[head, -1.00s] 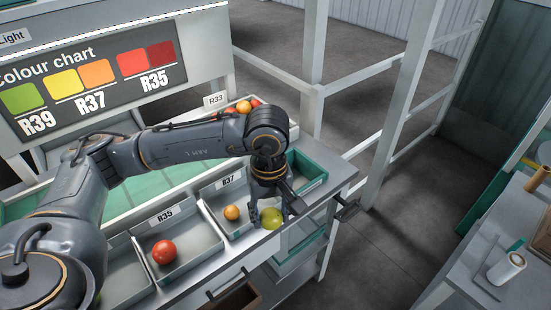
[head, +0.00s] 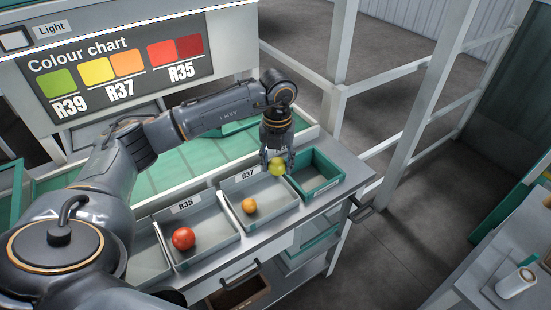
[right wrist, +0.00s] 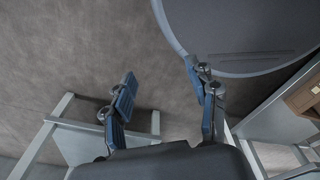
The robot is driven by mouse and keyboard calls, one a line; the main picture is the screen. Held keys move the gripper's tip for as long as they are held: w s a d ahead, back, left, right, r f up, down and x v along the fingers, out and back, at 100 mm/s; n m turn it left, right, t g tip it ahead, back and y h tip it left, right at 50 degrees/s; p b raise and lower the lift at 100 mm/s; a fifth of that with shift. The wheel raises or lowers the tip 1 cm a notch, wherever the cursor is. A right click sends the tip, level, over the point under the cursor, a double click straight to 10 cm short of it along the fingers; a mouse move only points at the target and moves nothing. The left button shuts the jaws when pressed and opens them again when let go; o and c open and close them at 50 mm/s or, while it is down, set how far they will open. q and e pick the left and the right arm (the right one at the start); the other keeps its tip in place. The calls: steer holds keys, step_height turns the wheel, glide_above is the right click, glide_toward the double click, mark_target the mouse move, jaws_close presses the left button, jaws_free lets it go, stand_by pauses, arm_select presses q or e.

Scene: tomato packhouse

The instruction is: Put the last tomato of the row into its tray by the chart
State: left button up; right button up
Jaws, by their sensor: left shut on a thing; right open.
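My left gripper (head: 277,160) is shut on a yellow-green tomato (head: 277,168), above the back right corner of the R37 tray. The R37 tray (head: 275,208) holds one small orange tomato (head: 249,206). The R35 tray (head: 212,222) beside it holds one red tomato (head: 183,238). A further grey tray (head: 146,262) at the left is partly hidden by my arm; its label does not show. The colour chart (head: 118,72) pairs green with R39, yellow and orange with R37, reds with R35. My right gripper (right wrist: 160,78) is open and empty over the floor.
A green tray (head: 318,176) stands at the right end of the bench, with no tomato visible in it. A green-topped surface (head: 185,160) lies behind the trays. White frame posts (head: 425,100) rise to the right. Another bench (head: 505,255) stands at far right.

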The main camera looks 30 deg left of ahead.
arm_select(q)
steer(key=shift+w+a+n, duration=0.2)
steer(key=shift+a+n, duration=0.15)
steer(key=shift+n, duration=0.55)
steer(key=shift+f, duration=0.2)
steer(key=shift+f+b, duration=0.4)
steer(key=b, duration=0.5)
glide_above(276, 197)
step_height(276, 197, down, 8)
steer(key=shift+r, duration=0.15)
steer(key=shift+w+f+b, duration=0.1)
steer(key=shift+f+b, duration=0.6)
steer(key=shift+f, duration=0.15)
steer(key=shift+f+b, duration=0.4)
steer(key=shift+f, duration=0.15)
steer(key=o, duration=0.9)
steer(key=shift+c, duration=0.2)
